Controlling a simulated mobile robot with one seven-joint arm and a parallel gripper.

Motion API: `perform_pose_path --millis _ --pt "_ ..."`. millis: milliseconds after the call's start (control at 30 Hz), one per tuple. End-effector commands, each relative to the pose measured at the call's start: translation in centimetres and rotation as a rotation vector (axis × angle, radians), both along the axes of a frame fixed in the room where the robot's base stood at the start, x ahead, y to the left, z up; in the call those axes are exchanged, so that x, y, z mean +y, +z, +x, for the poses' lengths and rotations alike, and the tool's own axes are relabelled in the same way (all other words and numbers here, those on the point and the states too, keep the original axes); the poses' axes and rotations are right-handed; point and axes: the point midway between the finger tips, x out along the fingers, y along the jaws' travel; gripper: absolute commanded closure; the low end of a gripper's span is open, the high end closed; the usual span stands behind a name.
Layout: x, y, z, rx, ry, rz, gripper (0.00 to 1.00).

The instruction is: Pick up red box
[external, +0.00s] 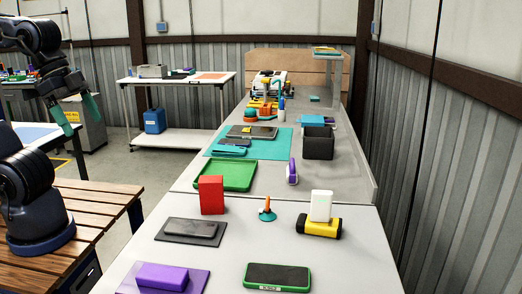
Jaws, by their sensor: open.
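The red box (211,195) stands upright on the light grey table (232,232), left of its middle and close to the far edge of the front section. My gripper (77,115) is at the upper left in the external view, with teal fingers. It is open and empty, raised above the wooden slatted bench and well to the left of the red box. Nothing hides the front of the box.
A grey device on a dark pad (184,231) lies in front of the box. A green tray (226,176) is behind it. An orange-and-teal item (267,209) and a white block (321,206) on a yellow-and-black piece stand to the right. A purple box (162,277) lies nearer.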

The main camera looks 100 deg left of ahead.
Motion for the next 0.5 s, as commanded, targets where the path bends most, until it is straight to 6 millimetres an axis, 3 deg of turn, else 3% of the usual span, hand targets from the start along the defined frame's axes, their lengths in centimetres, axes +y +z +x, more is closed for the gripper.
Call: perform_pose_path --millis 300,500 --pt "0.1 0.0 0.3 0.005 -0.011 0.007 0.11" --pt "1.0 -0.1 3.1 0.045 -0.116 0.062 0.11"
